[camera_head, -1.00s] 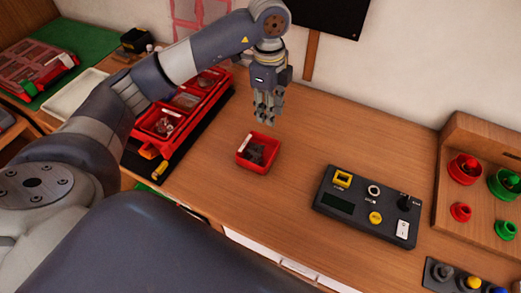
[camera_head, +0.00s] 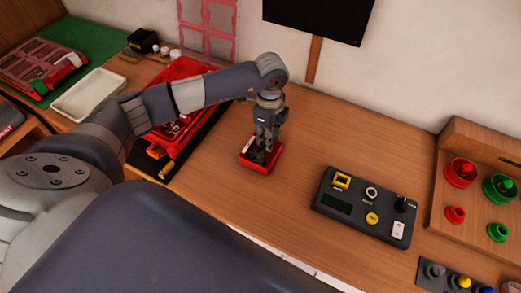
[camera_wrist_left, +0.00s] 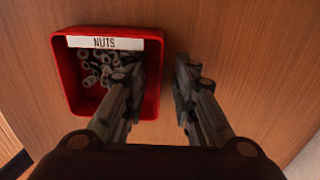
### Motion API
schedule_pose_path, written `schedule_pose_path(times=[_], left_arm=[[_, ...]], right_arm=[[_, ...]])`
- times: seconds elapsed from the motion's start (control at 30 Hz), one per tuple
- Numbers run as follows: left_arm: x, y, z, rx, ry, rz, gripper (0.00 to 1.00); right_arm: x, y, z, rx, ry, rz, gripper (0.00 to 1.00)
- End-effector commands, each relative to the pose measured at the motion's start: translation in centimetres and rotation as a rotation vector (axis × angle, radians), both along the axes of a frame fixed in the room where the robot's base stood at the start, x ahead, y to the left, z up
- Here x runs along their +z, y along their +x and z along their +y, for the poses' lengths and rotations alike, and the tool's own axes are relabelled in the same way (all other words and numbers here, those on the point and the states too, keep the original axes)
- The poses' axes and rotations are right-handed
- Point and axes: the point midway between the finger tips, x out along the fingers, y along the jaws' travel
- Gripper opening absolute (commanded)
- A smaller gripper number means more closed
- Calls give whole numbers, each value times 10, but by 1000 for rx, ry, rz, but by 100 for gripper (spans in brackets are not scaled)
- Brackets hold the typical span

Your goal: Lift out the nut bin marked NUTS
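The red nut bin (camera_head: 255,167) stands on the wooden table, with grey nuts inside. In the left wrist view the bin (camera_wrist_left: 64,75) carries a white label reading NUTS (camera_wrist_left: 105,43). My left gripper (camera_head: 264,142) points down at the bin. In the wrist view my left gripper (camera_wrist_left: 161,75) is open, its fingers apart on either side of the bin's right wall. One finger is over the inside of the bin near the nuts, the other outside over the table. Whether a finger touches the wall cannot be told. My right gripper is not in view.
A dark control box (camera_head: 365,207) lies to the right. A wooden stand (camera_head: 440,190) with red and green knobs is farther right. A red tray (camera_head: 182,68) on a black mat lies left, partly behind my arm. The table between bin and control box is clear.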

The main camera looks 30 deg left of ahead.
Motion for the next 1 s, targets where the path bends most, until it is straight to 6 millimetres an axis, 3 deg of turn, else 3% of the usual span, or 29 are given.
schedule_pose_path(times=[0.13, 0.27, 0.77, 1.0], left_arm=[[0, 0, 0, 0, 0, 0, 26], [0, 0, 0, 0, 0, 0, 0], [3, 1, 0, 0, -1, -2, 0], [25, 2, 0, 1, -1, -6, 0]], right_arm=[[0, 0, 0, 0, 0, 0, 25], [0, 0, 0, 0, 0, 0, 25], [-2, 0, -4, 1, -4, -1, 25], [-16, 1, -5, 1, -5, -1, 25]])
